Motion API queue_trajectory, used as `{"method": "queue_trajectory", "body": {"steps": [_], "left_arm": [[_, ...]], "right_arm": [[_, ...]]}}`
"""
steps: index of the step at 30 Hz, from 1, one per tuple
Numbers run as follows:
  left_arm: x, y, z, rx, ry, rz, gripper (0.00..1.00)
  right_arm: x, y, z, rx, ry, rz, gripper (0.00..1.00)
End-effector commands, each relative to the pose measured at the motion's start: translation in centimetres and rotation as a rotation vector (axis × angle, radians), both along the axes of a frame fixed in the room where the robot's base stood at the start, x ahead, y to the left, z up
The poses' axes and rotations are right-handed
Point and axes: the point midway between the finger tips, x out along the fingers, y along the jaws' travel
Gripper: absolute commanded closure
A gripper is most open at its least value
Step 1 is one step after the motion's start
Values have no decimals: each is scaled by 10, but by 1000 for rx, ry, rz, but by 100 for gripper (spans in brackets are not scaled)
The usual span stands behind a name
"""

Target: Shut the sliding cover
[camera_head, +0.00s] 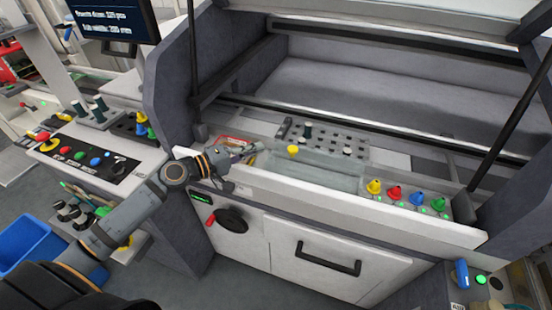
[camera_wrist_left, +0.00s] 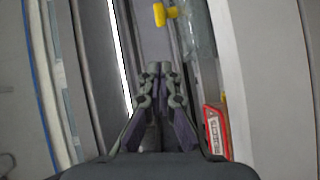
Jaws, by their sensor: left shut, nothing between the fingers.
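The sliding cover (camera_head: 315,178) looks like a clear pane lying in the front ledge of the machine, with a yellow knob (camera_head: 292,151) at its back left. In the left wrist view the yellow knob (camera_wrist_left: 165,14) is at the top, ahead of the fingertips, with part of the clear pane (camera_wrist_left: 198,30) to its right. My left gripper (camera_head: 258,148) reaches over the ledge from the left. Its fingers (camera_wrist_left: 158,72) are shut and empty, a short way left of the knob and apart from it. My right gripper is out of view.
A red-edged label or box (camera_wrist_left: 217,130) lies beside the gripper. A perforated grey block (camera_head: 330,138) sits behind the pane. Several coloured knobs (camera_head: 394,193) stand on the ledge to the right. A black drawer handle (camera_head: 328,260) is on the front below.

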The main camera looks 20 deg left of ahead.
Motion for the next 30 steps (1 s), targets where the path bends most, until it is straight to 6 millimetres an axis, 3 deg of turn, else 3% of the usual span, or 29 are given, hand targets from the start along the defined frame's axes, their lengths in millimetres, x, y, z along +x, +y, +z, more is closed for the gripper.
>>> {"method": "queue_trajectory", "body": {"steps": [1, 6, 15, 30], "left_arm": [[5, -3, -4, -2, -3, 5, 100], [23, -17, 0, -10, 0, 4, 100], [27, -51, -8, -4, 3, 3, 100], [27, -56, -11, 0, 3, 3, 100]], "right_arm": [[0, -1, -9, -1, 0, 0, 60], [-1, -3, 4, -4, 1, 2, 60], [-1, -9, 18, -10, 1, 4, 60], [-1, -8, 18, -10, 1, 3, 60]]}}
